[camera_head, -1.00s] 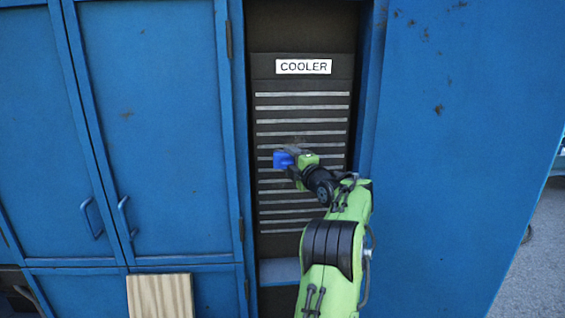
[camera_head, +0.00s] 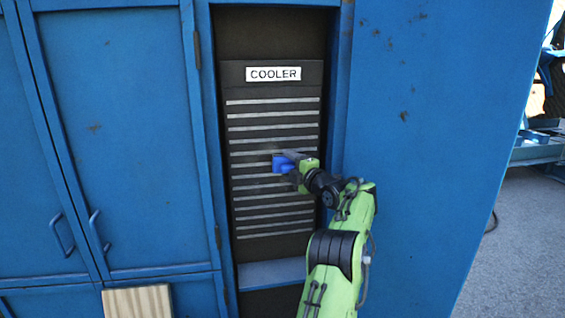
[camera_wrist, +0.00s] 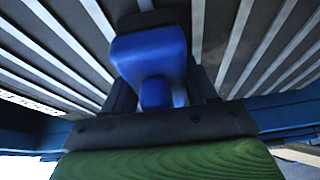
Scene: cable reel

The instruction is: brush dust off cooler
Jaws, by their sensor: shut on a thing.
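The cooler (camera_head: 274,222) is a dark panel with light horizontal slats and a white COOLER label, set in a blue cabinet. My gripper (camera_head: 293,164) is shut on a blue brush (camera_head: 283,162) in front of the middle slats. In the wrist view the blue brush (camera_wrist: 150,58) sits between the jaws, with the slats close behind it. Its dark bristle end (camera_wrist: 150,20) points at the panel. A faint greyish smudge shows around the brush; I cannot tell whether the bristles touch the slats.
Blue cabinet doors (camera_head: 120,140) with handles stand to the left. A flat blue side panel (camera_head: 430,150) stands to the right. A light ledge (camera_head: 270,273) lies below the cooler. A wooden board (camera_head: 138,301) is at the bottom left. Open floor shows at the far right.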

